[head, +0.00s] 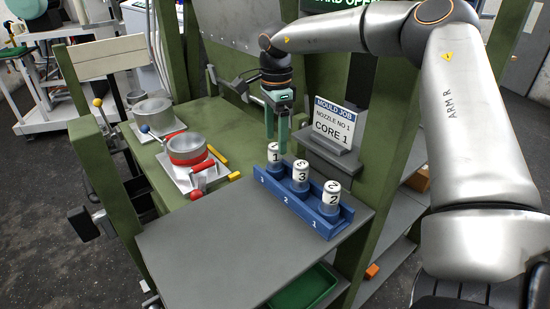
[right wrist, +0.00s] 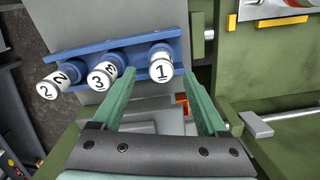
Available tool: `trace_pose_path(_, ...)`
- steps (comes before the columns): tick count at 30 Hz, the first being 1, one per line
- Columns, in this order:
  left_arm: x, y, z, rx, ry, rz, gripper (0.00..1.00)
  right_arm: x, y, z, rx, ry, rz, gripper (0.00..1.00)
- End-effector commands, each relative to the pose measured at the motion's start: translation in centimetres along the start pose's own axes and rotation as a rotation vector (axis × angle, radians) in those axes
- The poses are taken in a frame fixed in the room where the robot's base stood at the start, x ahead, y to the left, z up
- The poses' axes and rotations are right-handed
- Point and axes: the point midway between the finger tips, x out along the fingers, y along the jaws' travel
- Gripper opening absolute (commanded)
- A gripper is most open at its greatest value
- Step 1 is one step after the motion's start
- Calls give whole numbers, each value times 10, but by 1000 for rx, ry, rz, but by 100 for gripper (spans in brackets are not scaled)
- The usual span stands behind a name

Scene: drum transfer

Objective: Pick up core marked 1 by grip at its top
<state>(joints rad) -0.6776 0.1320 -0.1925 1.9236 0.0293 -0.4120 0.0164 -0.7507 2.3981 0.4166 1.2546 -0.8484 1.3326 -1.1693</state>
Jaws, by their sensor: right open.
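The core marked 1 (head: 275,154) has a white top and stands upright at the far left end of the blue rack (head: 292,206). It also shows in the right wrist view (right wrist: 161,70). The core marked 3 (head: 300,176) is in the middle and the core marked 2 (head: 330,197) at the near right end. My right gripper (head: 277,136) has green fingers and is open and empty, just behind or above core 1 in the head view. In the right wrist view core 1 appears between the fingertips, apart from both; the depth gap is unclear. My left gripper is not in view.
A sign (head: 334,124) reading "MOULD JOB, NOZZLE NO 1, CORE 1" stands close right of my gripper. The grey shelf (head: 205,240) is clear left of the rack. Metal drums, one with a red band (head: 187,150), sit on the green table. Green posts flank the area.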

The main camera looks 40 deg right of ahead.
Motion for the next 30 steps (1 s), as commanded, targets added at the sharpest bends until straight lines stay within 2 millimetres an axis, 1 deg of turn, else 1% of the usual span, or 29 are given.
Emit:
trace_pose_path(1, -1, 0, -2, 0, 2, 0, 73, 9, 0, 1, 0, 1, 5, 76)
trace_pose_path(3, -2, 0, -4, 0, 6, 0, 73, 20, 0, 3, 0, 0, 6, 76)
trace_pose_path(7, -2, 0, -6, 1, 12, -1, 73, 36, -1, 2, 1, 0, 2, 76)
trace_pose_path(10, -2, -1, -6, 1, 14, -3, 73, 40, -1, 2, 1, 0, 1, 76)
trace_pose_path(16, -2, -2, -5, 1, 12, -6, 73, 41, -1, 2, 1, 0, 0, 76)
trace_pose_path(30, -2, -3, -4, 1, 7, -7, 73, 40, -1, 2, 1, 0, 0, 23)
